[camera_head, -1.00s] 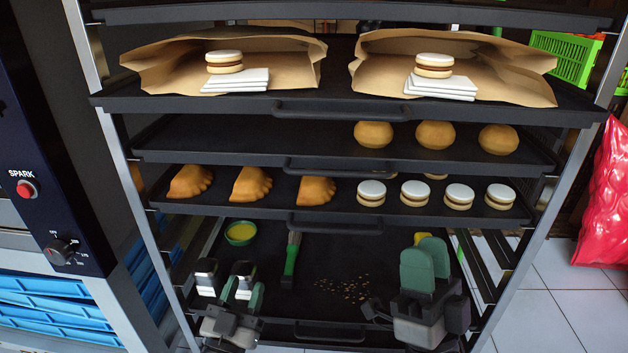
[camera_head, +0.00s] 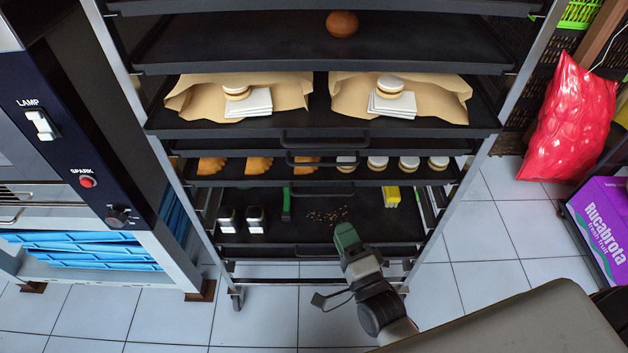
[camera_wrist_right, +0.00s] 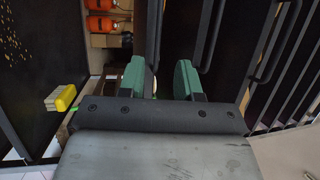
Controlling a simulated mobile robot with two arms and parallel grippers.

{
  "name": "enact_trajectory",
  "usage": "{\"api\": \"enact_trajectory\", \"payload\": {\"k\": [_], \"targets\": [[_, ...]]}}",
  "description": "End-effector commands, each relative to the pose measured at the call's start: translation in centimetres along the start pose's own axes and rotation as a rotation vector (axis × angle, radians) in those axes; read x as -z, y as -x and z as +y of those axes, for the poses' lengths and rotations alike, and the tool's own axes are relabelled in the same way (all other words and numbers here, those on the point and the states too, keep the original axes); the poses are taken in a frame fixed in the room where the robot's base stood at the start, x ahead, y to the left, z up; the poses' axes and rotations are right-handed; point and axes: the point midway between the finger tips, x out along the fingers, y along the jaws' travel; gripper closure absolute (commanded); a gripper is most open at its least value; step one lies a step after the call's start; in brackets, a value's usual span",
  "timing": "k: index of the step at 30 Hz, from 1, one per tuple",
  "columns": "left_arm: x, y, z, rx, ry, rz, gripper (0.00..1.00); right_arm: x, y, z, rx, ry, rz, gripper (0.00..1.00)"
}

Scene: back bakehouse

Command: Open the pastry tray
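The pastry tray (camera_head: 225,180) is a dark tray low in the rack, with half-moon pastries (camera_head: 258,165) on its left and cream-filled rounds (camera_head: 378,163) on its right. Its front handle (camera_head: 319,190) shows below them. It sits in line with the neighbouring trays. My right gripper (camera_head: 345,237) is in front of the rack, lower than that handle, by the bottom tray. In the right wrist view its two green fingers (camera_wrist_right: 160,80) stand apart with dark bars of the trays beyond them; I cannot tell whether anything lies between them. My left gripper is out of view.
The bottom tray (camera_head: 280,233) holds two shakers (camera_head: 242,219), a green-handled tool (camera_head: 286,204), crumbs and a yellow brush (camera_head: 391,196). An oven stands left; a red sack (camera_head: 571,115) and purple box (camera_head: 603,220) right.

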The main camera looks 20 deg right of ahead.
Motion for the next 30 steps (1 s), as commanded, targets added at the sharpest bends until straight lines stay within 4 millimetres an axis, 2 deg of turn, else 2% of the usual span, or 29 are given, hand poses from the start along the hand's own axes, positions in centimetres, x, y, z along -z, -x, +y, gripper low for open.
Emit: {"api": "enact_trajectory", "payload": {"k": [5, 18, 24, 30], "targets": [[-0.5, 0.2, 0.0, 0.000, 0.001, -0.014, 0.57, 0.0, -1.3, 0.1, -0.006, -0.008, 0.001, 0.66], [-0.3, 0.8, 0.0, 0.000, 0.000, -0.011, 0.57, 0.0, -9.1, 0.1, -0.003, -0.006, 0.000, 0.66], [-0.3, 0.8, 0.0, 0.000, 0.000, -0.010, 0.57, 0.0, -10.6, 0.2, -0.005, -0.005, 0.000, 0.66], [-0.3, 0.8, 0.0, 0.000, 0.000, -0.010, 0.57, 0.0, -10.7, 0.2, -0.006, -0.005, 0.000, 0.66]]}}
